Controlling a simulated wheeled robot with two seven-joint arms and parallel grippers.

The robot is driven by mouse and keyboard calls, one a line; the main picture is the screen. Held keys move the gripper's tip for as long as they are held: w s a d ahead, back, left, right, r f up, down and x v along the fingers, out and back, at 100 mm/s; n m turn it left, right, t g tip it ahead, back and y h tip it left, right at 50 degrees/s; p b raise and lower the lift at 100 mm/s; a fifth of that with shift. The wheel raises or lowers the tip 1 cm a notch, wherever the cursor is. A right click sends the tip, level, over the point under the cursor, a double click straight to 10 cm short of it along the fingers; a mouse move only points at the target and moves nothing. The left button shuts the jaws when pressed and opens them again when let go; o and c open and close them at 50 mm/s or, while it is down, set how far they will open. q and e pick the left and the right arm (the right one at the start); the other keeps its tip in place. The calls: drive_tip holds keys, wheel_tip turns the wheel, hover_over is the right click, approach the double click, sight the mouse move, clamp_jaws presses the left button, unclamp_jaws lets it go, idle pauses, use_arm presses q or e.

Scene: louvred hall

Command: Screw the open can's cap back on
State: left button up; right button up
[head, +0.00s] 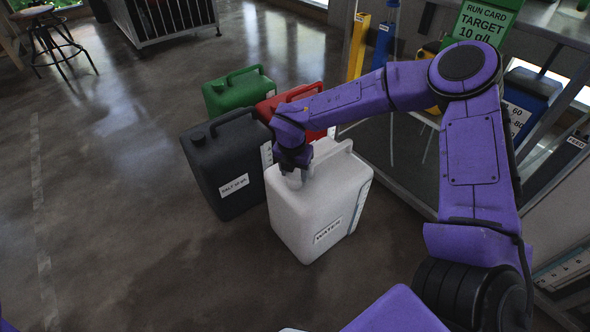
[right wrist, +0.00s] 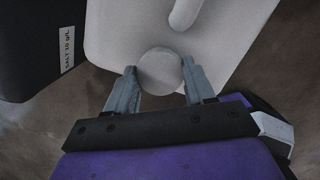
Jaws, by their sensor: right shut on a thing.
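The white can (head: 318,205) labelled WATER stands on the floor in the head view, and its top also shows in the right wrist view (right wrist: 112,28). A round pale cap (right wrist: 160,70) is at the can's top corner, beside the handle. My right gripper (right wrist: 161,82) is shut on the cap, one finger on each side of it. In the head view the right gripper (head: 294,172) points down onto the can's top and hides most of the cap. I cannot tell whether the cap is seated on the neck. My left gripper is not in view.
A black salt can (head: 222,165), a red can (head: 305,97) and a green can (head: 238,92) stand close behind and left. A metal frame bench (head: 395,150) is to the right. The floor at left is clear; a stool (head: 50,35) stands far off.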

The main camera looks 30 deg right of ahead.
sight(296, 172)
drive_tip(key=shift+f, duration=0.55)
idle(0.4)
drive_tip(key=o, duration=1.1)
wheel_tip(296, 172, up, 5)
drive_tip(key=p, duration=0.4)
drive_tip(key=shift+r, duration=0.2)
drive_tip(key=shift+f, duration=0.1)
